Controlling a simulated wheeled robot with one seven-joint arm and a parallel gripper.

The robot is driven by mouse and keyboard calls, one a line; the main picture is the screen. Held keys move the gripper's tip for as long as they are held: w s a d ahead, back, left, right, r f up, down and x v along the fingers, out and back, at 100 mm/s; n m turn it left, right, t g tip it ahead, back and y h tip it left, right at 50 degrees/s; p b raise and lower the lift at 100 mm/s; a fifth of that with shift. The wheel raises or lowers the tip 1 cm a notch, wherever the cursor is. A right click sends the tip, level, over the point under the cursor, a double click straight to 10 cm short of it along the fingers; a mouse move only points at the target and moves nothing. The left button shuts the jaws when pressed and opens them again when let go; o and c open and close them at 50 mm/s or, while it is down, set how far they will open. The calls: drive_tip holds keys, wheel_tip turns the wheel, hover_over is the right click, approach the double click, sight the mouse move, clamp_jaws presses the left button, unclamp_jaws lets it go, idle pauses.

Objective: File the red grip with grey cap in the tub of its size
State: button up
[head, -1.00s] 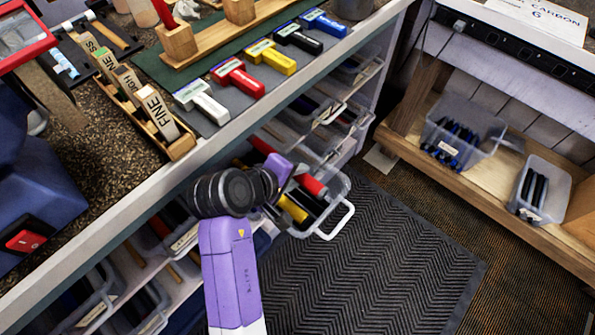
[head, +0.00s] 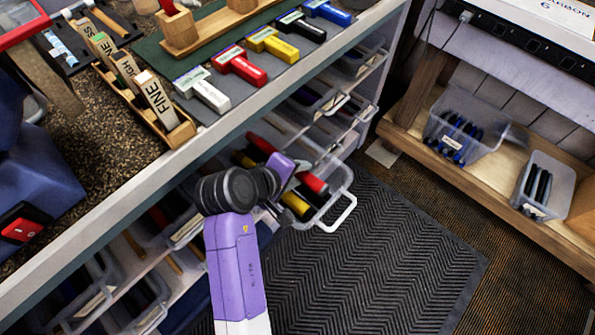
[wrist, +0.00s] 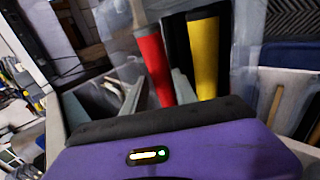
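The red grip (head: 313,183) lies in a pulled-out clear tub (head: 348,206) with a white handle, beside a yellow grip (head: 296,205). In the wrist view the red grip (wrist: 154,70) has a greyish piece at its far end; I cannot tell whether it is the cap. My gripper (head: 286,187) is down at the tub and hides the grip's middle in the head view. In the wrist view my gripper's fingers (wrist: 157,90) stand apart on either side of the red grip, with a small gap showing at the left. The yellow grip (wrist: 204,58) is just to the right.
Other clear tubs (head: 317,98) fill the shelves under the bench. Coloured blocks (head: 239,70) line the bench edge above my arm. At the right, a low shelf holds one tub of blue grips (head: 455,143) and one of dark grips (head: 540,187). The floor mat (head: 385,260) is clear.

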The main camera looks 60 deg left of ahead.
drive_tip(key=o, duration=0.3)
drive_tip(key=shift+r, duration=0.1)
drive_tip(key=p+v, duration=0.1)
drive_tip(key=v, duration=0.6)
drive_tip(key=shift+s+d+r, duration=0.15)
drive_tip(key=shift+s+r, duration=0.05)
drive_tip(key=shift+s, duration=0.05)
idle(0.6)
